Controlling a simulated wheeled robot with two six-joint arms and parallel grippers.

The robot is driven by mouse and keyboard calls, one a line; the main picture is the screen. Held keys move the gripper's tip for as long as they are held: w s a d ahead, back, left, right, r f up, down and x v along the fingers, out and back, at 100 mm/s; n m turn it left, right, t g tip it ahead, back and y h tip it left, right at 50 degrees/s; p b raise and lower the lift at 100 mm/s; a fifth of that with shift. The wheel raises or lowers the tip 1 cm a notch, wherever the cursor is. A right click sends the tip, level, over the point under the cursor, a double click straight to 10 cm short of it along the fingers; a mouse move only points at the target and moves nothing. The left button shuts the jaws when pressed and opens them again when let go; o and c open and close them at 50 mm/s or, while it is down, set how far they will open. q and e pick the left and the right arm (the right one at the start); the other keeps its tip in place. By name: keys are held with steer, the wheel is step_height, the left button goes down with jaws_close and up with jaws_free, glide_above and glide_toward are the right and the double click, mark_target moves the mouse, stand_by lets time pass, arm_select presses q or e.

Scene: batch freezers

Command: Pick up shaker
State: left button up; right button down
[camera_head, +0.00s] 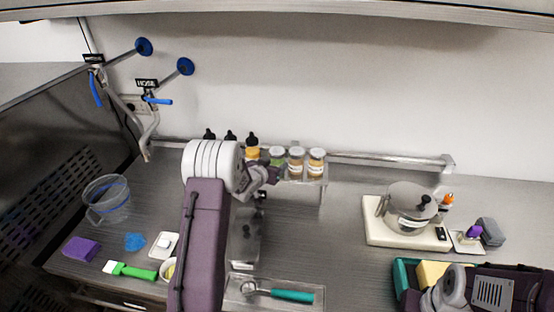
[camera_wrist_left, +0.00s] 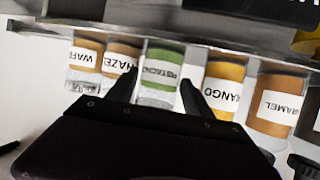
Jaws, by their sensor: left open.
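No thing is marked as a shaker; the likeliest are several small labelled jars in a row on a rail shelf, such as a white-lidded jar (camera_head: 296,162) at the back of the counter. My left gripper (camera_head: 272,174) is open at the row's left end. In the wrist view its fingertips (camera_wrist_left: 160,78) flank the pistachio jar; whether they touch it I cannot tell.
Black-capped bottles (camera_head: 230,136) stand left of the jars, partly behind my left arm. A clear pitcher (camera_head: 107,200), purple sponge (camera_head: 81,248) and green brush (camera_head: 133,270) lie left. A scoop (camera_head: 280,294) lies in front.

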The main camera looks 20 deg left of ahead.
arm_select(q)
steer(key=shift+w+f, duration=0.1)
steer(key=c, duration=1)
steer(key=shift+r, duration=0.2)
step_height(320, 180, up, 10)
steer(key=shift+f, duration=0.1)
